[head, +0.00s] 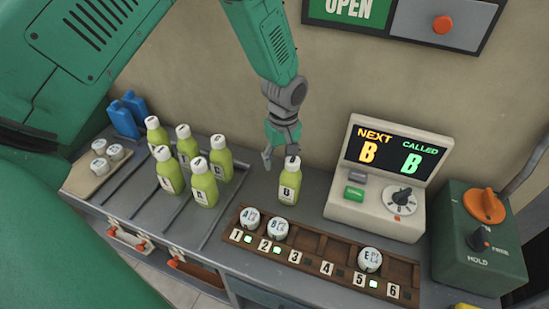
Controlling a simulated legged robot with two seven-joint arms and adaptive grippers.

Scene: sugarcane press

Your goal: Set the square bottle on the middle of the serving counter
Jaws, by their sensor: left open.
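A square-looking green bottle (289,186) with a white cap and a label marked B stands upright on the grey serving counter (215,238), behind the numbered rack. My left gripper (282,157) is open just above and around its cap. One finger is left of the cap, apart from it; contact on the other side cannot be told. Several similar green bottles (203,184) stand in lanes at the left of the counter. My right gripper is not in view.
A brown numbered rack (318,262) with several round white caps runs along the front. A display console (378,215) stands just right of the bottle, and a green box with knobs (465,262) farther right. Blue containers (127,117) stand at the back left.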

